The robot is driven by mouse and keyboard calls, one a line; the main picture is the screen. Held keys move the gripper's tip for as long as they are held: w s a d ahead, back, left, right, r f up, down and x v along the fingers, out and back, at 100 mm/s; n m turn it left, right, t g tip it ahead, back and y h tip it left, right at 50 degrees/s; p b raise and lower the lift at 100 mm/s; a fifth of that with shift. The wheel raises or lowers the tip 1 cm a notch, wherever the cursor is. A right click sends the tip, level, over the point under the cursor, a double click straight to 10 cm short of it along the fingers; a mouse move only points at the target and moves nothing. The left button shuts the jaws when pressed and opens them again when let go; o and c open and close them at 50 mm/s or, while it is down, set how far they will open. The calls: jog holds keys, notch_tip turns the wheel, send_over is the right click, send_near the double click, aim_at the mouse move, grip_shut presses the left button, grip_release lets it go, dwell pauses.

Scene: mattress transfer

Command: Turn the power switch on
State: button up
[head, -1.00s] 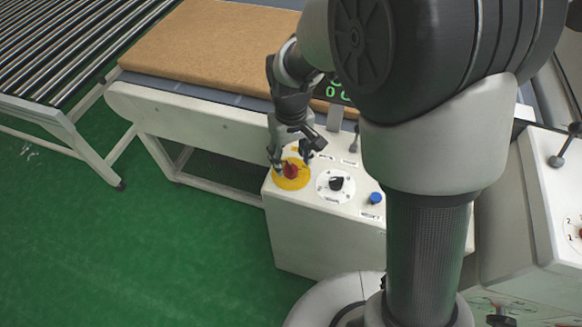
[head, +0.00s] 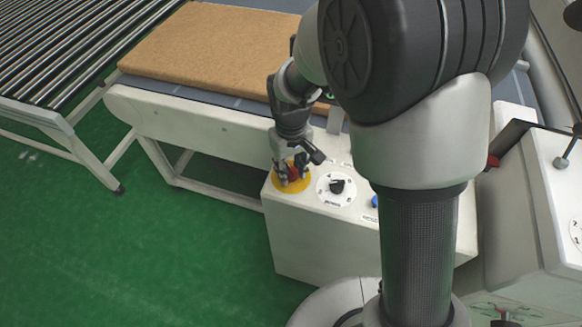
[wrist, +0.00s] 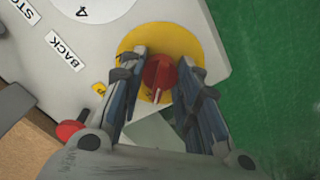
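The power switch is a red knob on a round yellow plate (head: 276,187) on the white control box. The knob (head: 293,174) also shows in the wrist view (wrist: 160,73), with a pale pointer mark towards the bottom of the picture. My gripper (head: 292,174) points down over it. In the wrist view my gripper's fingertips (wrist: 162,72) are on both sides of the knob and appear to touch it, so it looks shut on the knob. The fingers partly hide the yellow plate.
A white selector dial (head: 336,189) and a blue button (head: 374,201) sit right of the switch. A conveyor with a brown mattress (head: 210,45) stands behind. Green floor (head: 150,240) is open at the left. Another white console (head: 550,190) stands at the right.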

jog(key=c, duration=0.5)
jog(key=shift+m, duration=0.3)
jog(key=m+p, duration=0.1)
jog(key=m, duration=0.2)
jog(key=shift+r+p, duration=0.1)
jog(key=shift+p, duration=0.25)
jog(key=m+p, duration=0.1)
jog(key=m, duration=0.3)
jog(key=m+p, duration=0.2)
jog(key=m, duration=0.3)
jog(key=shift+m, duration=0.4)
jog(key=m, duration=0.4)
jog(key=shift+p, duration=0.4)
jog(key=shift+m, duration=0.4)
